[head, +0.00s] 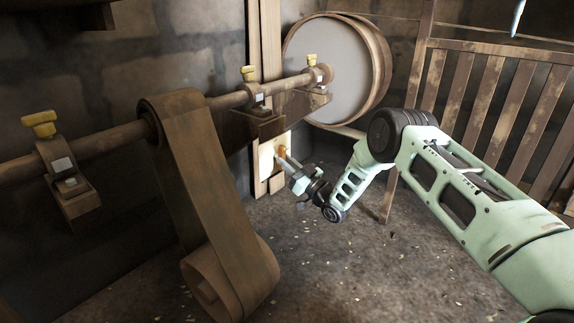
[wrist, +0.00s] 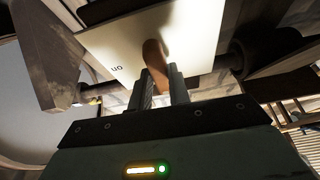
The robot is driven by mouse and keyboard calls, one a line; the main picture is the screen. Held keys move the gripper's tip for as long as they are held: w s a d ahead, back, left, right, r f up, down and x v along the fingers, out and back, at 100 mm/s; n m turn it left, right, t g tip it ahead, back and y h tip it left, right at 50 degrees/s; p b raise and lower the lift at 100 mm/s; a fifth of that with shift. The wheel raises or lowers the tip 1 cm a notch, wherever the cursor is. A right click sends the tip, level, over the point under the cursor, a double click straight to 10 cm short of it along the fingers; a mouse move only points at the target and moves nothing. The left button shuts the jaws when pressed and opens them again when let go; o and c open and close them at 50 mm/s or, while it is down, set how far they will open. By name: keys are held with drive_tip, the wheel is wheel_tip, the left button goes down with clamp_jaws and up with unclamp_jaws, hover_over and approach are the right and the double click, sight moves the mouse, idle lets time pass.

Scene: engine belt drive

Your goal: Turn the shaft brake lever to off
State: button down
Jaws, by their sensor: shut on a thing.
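The shaft brake lever (head: 281,152) is a small orange-brown handle on a pale plate (head: 265,162), fixed to the wooden post below the shaft. In the wrist view the lever (wrist: 154,54) stands out from the cream plate (wrist: 103,46), with its end between my fingers. Lettering that looks like an upside-down "on" shows at the plate's left. No other label is readable, and my fingers hide the lever's end. My gripper (head: 286,158) reaches the plate from the lower right. In the wrist view my gripper (wrist: 162,76) is shut on the lever.
The horizontal shaft (head: 116,138) runs above, with yellow-capped bearings (head: 40,124). A wide belt (head: 195,170) hangs at the left to a lower roll. A large drum (head: 326,72) stands behind, and a slatted wooden frame (head: 490,105) at the right. The floor (head: 350,270) in front is clear.

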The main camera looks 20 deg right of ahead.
drive_tip(key=shift+f+n, duration=0.1)
drive_tip(key=shift+n, duration=0.4)
drive_tip(key=c, duration=1.3)
unclamp_jaws()
drive_tip(key=shift+d, duration=0.1)
drive_tip(key=p+v, duration=0.6)
drive_tip(key=v, duration=1.1)
drive_tip(key=shift+s+d, duration=0.1)
drive_tip(key=shift+d, duration=0.15)
